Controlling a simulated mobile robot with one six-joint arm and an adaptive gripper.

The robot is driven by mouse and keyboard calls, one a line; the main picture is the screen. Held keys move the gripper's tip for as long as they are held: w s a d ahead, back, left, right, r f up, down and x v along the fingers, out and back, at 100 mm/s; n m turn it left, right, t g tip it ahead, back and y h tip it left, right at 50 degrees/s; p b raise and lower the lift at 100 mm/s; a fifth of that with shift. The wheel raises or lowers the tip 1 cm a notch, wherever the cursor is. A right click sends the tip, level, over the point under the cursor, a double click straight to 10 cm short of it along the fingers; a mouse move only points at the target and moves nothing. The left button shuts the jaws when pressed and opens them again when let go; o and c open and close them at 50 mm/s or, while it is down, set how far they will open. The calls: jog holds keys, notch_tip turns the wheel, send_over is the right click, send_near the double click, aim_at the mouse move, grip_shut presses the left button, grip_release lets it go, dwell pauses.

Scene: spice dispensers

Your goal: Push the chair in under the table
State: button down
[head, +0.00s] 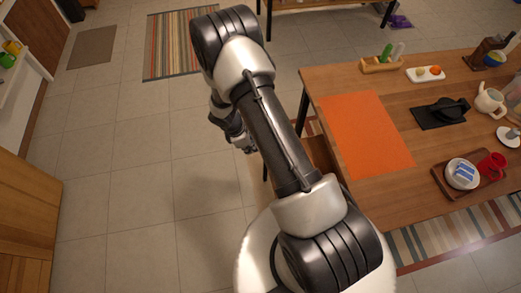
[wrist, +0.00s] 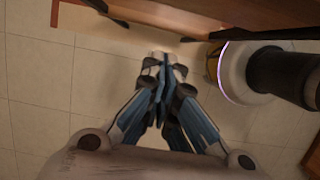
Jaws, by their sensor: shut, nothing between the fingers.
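The wooden table (head: 440,85) stands at the right in the head view, an orange mat on its near left part. A brown piece of what looks like the chair (head: 321,152) shows at the table's left edge, mostly hidden behind my arm. My gripper (head: 247,147) is low over the floor, left of the chair and table. In the wrist view my gripper (wrist: 160,66) is shut and empty, its fingertips pointing toward brown wood, likely the chair (wrist: 165,14), at the top. I cannot tell whether they touch.
The tiled floor (head: 140,165) left of my arm is clear. A striped rug (head: 172,45) lies at the back, and another striped rug (head: 440,232) lies under the table. A wooden cabinet (head: 25,220) stands at the left. The table bears a tray (head: 447,184) with dishes.

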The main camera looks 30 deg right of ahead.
jog(key=s+d+f+b, duration=0.1)
jog(key=d+f+b, duration=0.2)
jog(key=d+f, duration=0.3)
jog(key=shift+s+a+b+x, duration=0.2)
jog(key=shift+s+b+x, duration=0.15)
jog(key=shift+x, duration=1.1)
jog(key=s+d+b, duration=0.1)
jog(key=s+d, duration=0.2)
jog(key=d, duration=0.6)
jog(key=s+d+b, duration=0.1)
jog(key=s+d, duration=0.1)
jog(key=d, duration=0.6)
jog(key=w+a+r+p, duration=0.2)
jog(key=a+r, duration=0.4)
jog(key=r, duration=0.3)
jog(key=shift+w+r+p, duration=0.2)
jog(key=shift+r+p, duration=0.2)
jog(key=shift+p, duration=0.4)
